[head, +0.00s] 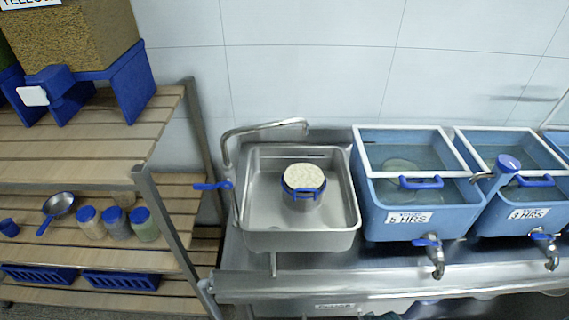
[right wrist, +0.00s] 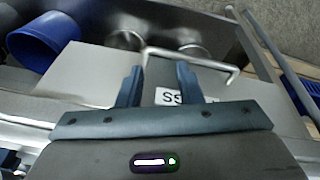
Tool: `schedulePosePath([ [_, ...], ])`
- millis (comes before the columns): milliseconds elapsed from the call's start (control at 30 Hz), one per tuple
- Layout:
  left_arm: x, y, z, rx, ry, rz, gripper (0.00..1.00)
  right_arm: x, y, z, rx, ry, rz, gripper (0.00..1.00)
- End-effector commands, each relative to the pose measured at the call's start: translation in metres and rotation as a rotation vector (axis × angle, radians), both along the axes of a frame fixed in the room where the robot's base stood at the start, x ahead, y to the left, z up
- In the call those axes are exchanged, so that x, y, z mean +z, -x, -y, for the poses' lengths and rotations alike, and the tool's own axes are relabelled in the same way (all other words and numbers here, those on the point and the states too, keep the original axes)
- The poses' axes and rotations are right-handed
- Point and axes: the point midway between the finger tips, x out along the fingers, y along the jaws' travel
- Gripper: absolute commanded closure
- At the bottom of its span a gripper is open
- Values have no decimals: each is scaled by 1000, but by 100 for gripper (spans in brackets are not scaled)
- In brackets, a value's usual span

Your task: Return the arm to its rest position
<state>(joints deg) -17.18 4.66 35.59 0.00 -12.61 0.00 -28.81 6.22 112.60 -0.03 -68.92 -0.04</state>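Neither of my grippers shows in the head view. In the right wrist view my right gripper (right wrist: 158,88) has its two dark fingers apart, with nothing between them. Behind the fingers are a metal surface with a bent light bar (right wrist: 192,60) and a white label partly reading "SS" (right wrist: 170,96). I cannot tell how far the fingers are from these. My left gripper is not in view.
A steel sink (head: 255,240) holds a pot (head: 303,194) with pale contents. Blue tanks (head: 385,225) with taps stand to the right. A wooden shelf (head: 90,150) with jars stands left. A blue container (right wrist: 45,40) shows in the wrist view.

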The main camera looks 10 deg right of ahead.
Motion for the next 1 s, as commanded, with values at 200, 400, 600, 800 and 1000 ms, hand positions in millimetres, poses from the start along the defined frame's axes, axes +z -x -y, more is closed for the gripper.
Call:
schedulePosePath([
  [200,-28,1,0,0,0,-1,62,-147,24,11,-14,-3,-51,67],
  [400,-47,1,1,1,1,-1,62,-260,73,19,-26,-6,-90,67],
  [600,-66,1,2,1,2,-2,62,-348,141,24,-36,-10,-128,67],
  [800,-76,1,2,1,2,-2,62,-391,195,24,-41,-12,-152,67],
  [1000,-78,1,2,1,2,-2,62,-401,213,24,-44,-14,-157,67],
])
